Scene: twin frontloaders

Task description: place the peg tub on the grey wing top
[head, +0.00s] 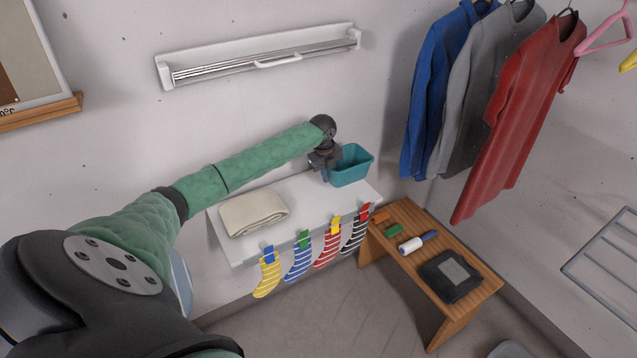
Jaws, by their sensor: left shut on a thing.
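The peg tub (351,170) is a teal, open-topped tub at the far right end of the pale grey wing top (312,208), close to the wall. My left gripper (327,173) reaches in from the left and is shut on the tub's left side. The tub looks roughly upright. I cannot tell whether its base touches the wing top or hangs just above it. The gripper's fingertips are partly hidden. My right gripper is out of view.
A folded beige cloth (254,213) lies on the wing top's left part. Several striped socks (298,262) hang pegged along its front edge. A wooden bench (471,305) at right holds small items. Shirts (519,115) hang at upper right. The wing top's middle is clear.

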